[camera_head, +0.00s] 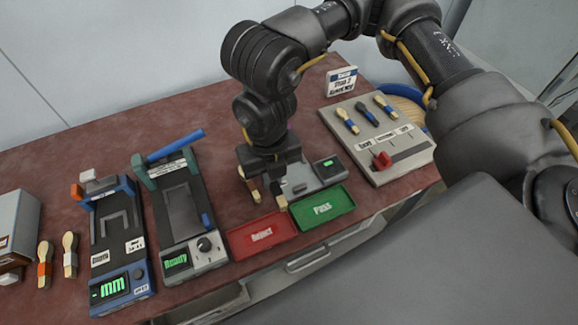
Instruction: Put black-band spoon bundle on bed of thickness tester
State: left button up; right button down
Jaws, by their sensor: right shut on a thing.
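My right gripper (264,187) points down near the middle of the table, over the left end of a small grey device. It is shut on a wooden spoon bundle (252,188), mostly hidden by the jaws; its band colour cannot be told. A pale wooden tip (279,198) also shows at the right of the jaws. The blue device with an "mm" display, seemingly the thickness tester (116,255), stands to the left, apart from the gripper. Its grey bed looks empty. My left gripper is not in view.
A green-topped "Ready" device (180,215) with a raised blue lever stands between gripper and tester. Red Reject (262,234) and green Pass (322,208) trays lie in front. Orange-banded (44,268) and pale-banded (70,258) bundles lie far left. A grey panel (400,160) stands right.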

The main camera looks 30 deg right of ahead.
aim_at(301, 180)
jog(key=shift+w+d, duration=0.15)
jog(key=shift+w, duration=0.05)
jog(key=w+d+f+p, duration=0.1)
jog(key=w+d+f, duration=0.3)
jog(key=w+d+f+p, duration=0.1)
jog(key=w+d+f, duration=0.3)
jog(key=w, duration=0.1)
jog(key=shift+w+d+f, duration=0.1)
jog(key=shift+w+f, duration=0.05)
jog(key=shift+f, duration=0.2)
jog(key=shift+w+d+f, duration=0.2)
jog(key=shift+f, duration=0.15)
jog(key=shift+w+d+f+p, duration=0.1)
jog(key=shift+f+p, duration=0.05)
jog(key=shift+f, duration=0.75)
jog(key=shift+w+d+f+p, duration=0.1)
jog(key=shift+f+p, duration=0.05)
jog(key=shift+f, duration=0.75)
